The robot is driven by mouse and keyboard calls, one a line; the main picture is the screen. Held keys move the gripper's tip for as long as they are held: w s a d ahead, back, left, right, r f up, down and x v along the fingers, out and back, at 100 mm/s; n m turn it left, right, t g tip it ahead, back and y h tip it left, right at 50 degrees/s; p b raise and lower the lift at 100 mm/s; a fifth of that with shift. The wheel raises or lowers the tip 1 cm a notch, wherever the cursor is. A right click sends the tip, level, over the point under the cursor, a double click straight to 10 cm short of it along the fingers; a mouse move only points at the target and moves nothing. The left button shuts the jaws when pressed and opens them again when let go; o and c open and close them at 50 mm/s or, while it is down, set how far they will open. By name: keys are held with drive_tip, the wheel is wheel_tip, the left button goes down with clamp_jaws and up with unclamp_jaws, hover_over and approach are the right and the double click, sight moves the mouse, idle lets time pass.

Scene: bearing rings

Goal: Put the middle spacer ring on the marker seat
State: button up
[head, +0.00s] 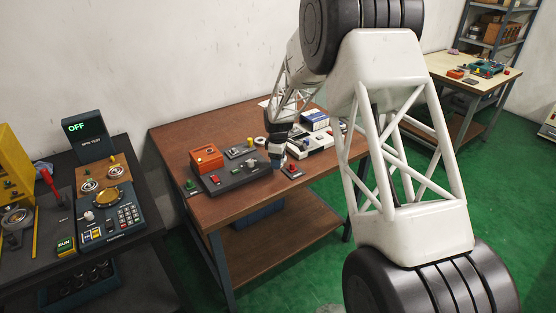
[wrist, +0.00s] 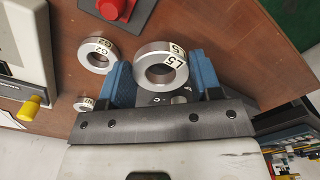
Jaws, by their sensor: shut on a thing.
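My gripper (wrist: 162,78) is shut on a steel ring (wrist: 151,84) marked "L5", which sits between its blue fingers. The ring's open hole faces the wrist camera. A second steel ring (wrist: 81,54) marked "G2" lies on the brown table left of the fingers. A smaller ring (wrist: 80,103) lies below it, partly hidden by my gripper. In the head view my gripper (head: 277,155) is low over the brown table, and the held ring cannot be made out there. I cannot tell for certain which thing is the marker seat.
A dark board (head: 236,178) with an orange box (head: 207,157) stands left of my gripper. Bare table shows at front.

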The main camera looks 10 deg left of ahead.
drive_tip(key=shift+a, duration=0.1)
wheel_tip(320, 180, up, 7)
hover_over(235, 149)
drive_tip(key=shift+a, duration=0.15)
drive_tip(key=shift+f, duration=0.15)
idle(0.3)
drive_tip(key=shift+f, duration=1.8)
drive_tip(key=shift+f, duration=1.75)
idle(2.3)
drive_tip(key=o, duration=1.1)
